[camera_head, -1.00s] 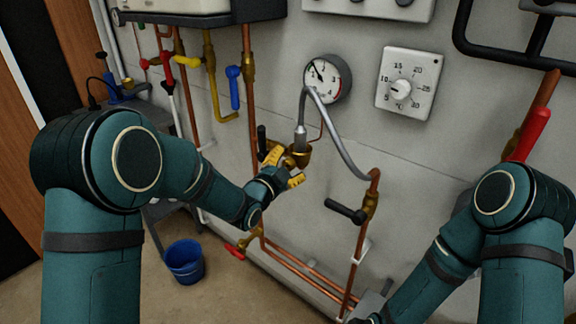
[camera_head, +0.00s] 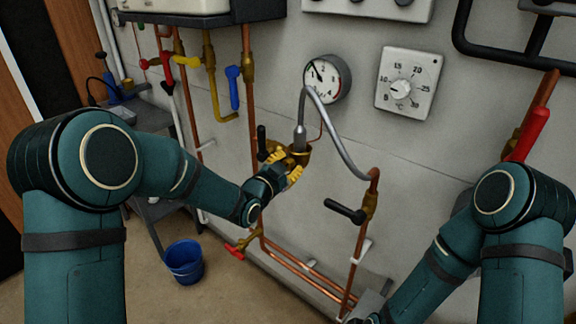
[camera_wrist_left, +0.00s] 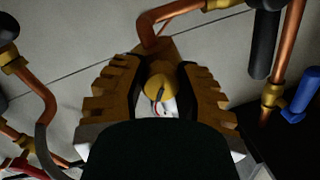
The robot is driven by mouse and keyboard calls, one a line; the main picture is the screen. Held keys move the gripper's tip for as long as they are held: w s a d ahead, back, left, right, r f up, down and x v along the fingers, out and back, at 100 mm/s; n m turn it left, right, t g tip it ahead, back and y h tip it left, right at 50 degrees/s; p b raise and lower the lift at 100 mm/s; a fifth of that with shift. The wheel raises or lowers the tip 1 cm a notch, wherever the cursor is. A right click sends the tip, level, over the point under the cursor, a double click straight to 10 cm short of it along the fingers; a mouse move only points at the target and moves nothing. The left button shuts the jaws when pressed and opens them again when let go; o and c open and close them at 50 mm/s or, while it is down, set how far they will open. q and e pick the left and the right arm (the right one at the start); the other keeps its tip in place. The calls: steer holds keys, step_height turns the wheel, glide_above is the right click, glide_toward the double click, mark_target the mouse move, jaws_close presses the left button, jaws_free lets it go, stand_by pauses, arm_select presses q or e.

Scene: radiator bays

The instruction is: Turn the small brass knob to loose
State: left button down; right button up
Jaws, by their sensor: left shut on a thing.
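The small brass knob (camera_wrist_left: 160,87) is a rounded brass piece between the ridged yellow fingers of my left gripper (camera_wrist_left: 158,92) in the left wrist view. The gripper is shut on it, a finger on each side. In the head view my left gripper (camera_head: 281,170) is at the brass fitting (camera_head: 300,155) under the grey braided hose (camera_head: 340,140), and its fingers hide most of the knob. My right arm runs down past the bottom edge, and its gripper is not in view.
A round pressure gauge (camera_head: 327,79) and a thermostat dial (camera_head: 409,83) are on the wall above. Black-handled valves stand left (camera_head: 262,141) and right (camera_head: 345,211) of the fitting. Copper pipes run below. A blue bucket (camera_head: 184,262) stands on the floor.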

arm_select(q)
steer(key=shift+a+n+g, duration=0.1)
steer(key=shift+n+g, duration=0.2)
steer(key=shift+n, duration=1.2)
steer(key=c, duration=0.6)
jaws_free()
steer(key=v, duration=1.2)
